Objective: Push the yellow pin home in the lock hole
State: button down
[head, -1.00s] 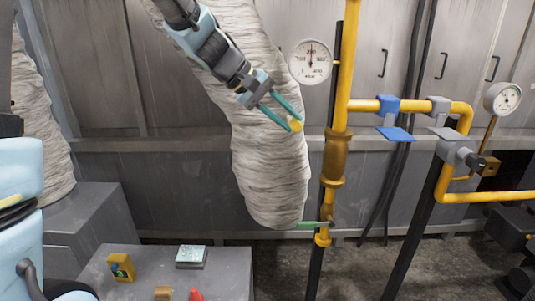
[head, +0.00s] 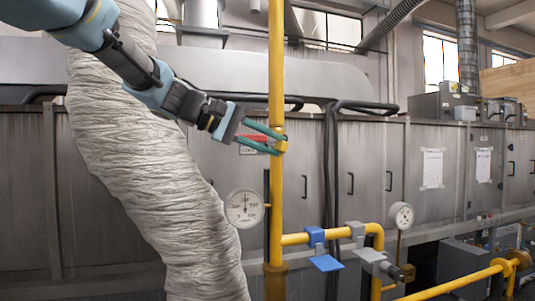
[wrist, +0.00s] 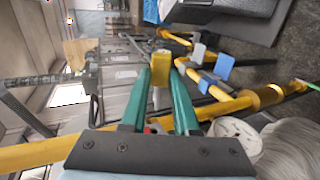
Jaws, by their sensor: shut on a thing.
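My gripper (head: 280,145) is raised in front of the vertical yellow pipe in the head view. Its two green fingers are shut on the yellow pin (wrist: 161,68), which shows as a short block between the fingertips in the wrist view. In the head view the pin overlaps the yellow pipe, so its outline is hard to make out, and I cannot tell whether it touches anything. I cannot make out the lock hole in either view.
The yellow pipe (head: 276,75) rises past my gripper, with a red lever (head: 262,129) partly behind the fingers. A gauge (head: 244,208) and a blue valve handle (head: 325,262) are below. A thick wrapped duct (head: 135,160) stands at the left. Grey cabinets line the back.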

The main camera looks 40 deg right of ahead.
aim_at(272, 146)
jog(key=shift+w+d+p, duration=0.25)
jog(key=shift+w+p, duration=0.15)
jog(key=shift+w, duration=0.3)
jog(key=shift+w+d+p, duration=0.25)
jog(key=shift+w+p, duration=0.15)
jog(key=shift+w, duration=0.25)
jog(key=shift+w+d, duration=0.25)
jog(key=shift+w, duration=0.3)
jog(key=shift+w+d, duration=0.25)
jog(key=shift+w, duration=0.4)
jog(key=shift+w+d, duration=0.25)
jog(key=shift+w, duration=0.4)
dwell(1.1)
jog(key=c, duration=0.6)
grip_release()
jog(key=b+v, duration=0.2)
jog(key=v, duration=0.9)
jog(key=shift+b, duration=0.4)
jog(key=shift+f, duration=0.1)
